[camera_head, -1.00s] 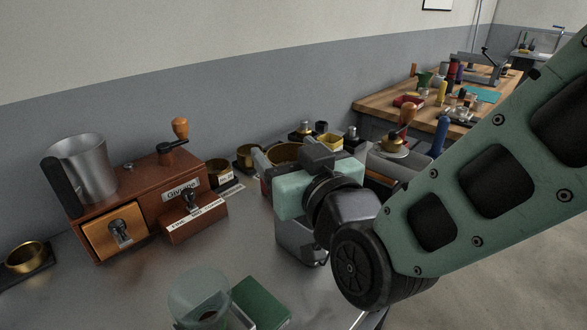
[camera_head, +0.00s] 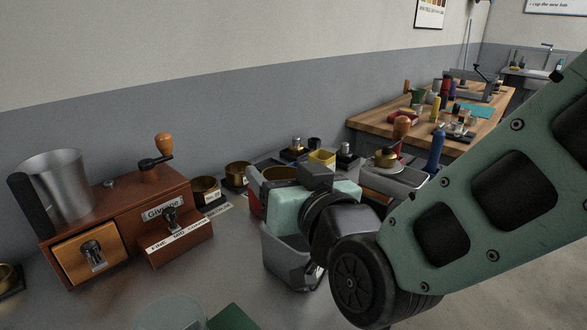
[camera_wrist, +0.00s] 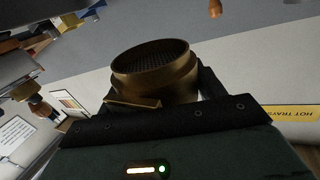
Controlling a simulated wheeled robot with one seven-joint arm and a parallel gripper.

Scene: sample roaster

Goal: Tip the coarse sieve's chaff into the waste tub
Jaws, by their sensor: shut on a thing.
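The brass sieve (camera_wrist: 152,72) is held between the fingers of my gripper (camera_wrist: 158,92), which is shut on it. In the wrist view its round rim and dark mesh face show; I cannot make out chaff on the mesh. In the head view a brass rim (camera_head: 279,173) shows just behind my gripper, most of it hidden.
A wooden grinder (camera_head: 125,225) with a metal jug (camera_head: 60,185) stands at left. Brass cups (camera_head: 205,189) sit beside it. A green block (camera_head: 232,318) lies at the front edge. A wooden table (camera_head: 375,125) stands farther back.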

